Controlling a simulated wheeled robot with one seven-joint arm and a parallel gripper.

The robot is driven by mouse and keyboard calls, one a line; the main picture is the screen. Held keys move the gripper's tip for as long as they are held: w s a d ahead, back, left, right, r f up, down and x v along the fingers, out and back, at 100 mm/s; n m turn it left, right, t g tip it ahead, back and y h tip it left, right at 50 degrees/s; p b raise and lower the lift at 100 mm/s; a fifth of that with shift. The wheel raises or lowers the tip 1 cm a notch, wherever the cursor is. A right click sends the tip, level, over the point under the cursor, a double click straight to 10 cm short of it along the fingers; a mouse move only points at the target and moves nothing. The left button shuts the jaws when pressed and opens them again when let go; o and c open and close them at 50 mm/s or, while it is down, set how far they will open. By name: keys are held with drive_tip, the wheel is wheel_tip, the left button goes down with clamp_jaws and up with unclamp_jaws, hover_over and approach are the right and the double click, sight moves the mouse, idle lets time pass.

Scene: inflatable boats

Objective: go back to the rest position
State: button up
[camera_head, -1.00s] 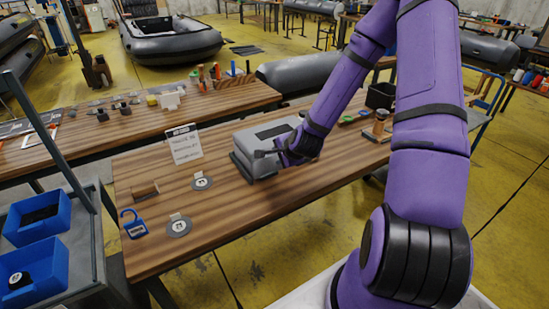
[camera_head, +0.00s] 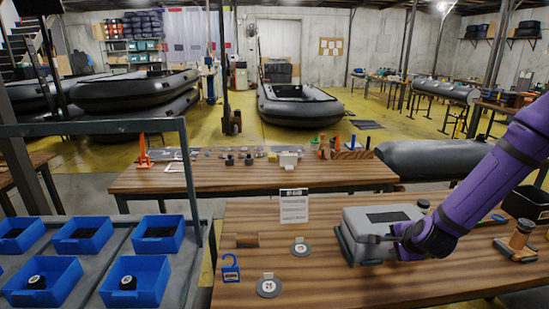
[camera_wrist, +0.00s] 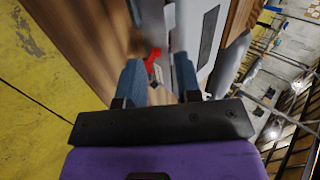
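My gripper (camera_head: 392,238) is at the near right side of a grey case (camera_head: 362,242) on the wooden workbench (camera_head: 340,285). The case is shut and has a dark panel on its lid. In the wrist view my two blue-grey fingers (camera_wrist: 158,82) stand apart, with a gap between them. A small red part (camera_wrist: 153,60) shows in or beyond that gap, next to the pale side of the case (camera_wrist: 193,25). I cannot tell whether a finger touches the case. My purple arm reaches in from the right.
A white sign (camera_head: 294,206), round discs (camera_head: 269,287) and a blue padlock-shaped piece (camera_head: 230,268) are left of the case. A wooden stand (camera_head: 517,243) and black bin (camera_head: 527,203) are to the right. Blue bins (camera_head: 137,283) fill a cart at left. A second bench (camera_head: 240,178) stands behind.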

drive_tip(key=s+a+r+n+g, duration=0.1)
drive_tip(key=s+a+r+n, duration=0.2)
drive_tip(key=r, duration=0.4)
drive_tip(key=s+a+r+n+g, duration=0.1)
drive_tip(key=s+r+n, duration=0.25)
drive_tip(key=r, duration=0.25)
drive_tip(key=s+a+r+n+g, duration=0.1)
drive_tip(key=s+a+r+n, duration=0.15)
drive_tip(key=r+n, duration=0.35)
drive_tip(key=s+a+r+n, duration=0.1)
drive_tip(key=s+r+n, duration=0.1)
drive_tip(key=s+r, duration=0.4)
drive_tip(key=s+a+r+n, duration=0.1)
drive_tip(key=s+r+n, duration=0.1)
drive_tip(key=s+r, duration=0.5)
drive_tip(key=s, duration=0.5)
drive_tip(key=shift+s+a+r+n+g, duration=0.15)
drive_tip(key=shift+a+n+g, duration=0.15)
drive_tip(key=shift+n+g, duration=0.1)
drive_tip(key=shift+c, duration=0.2)
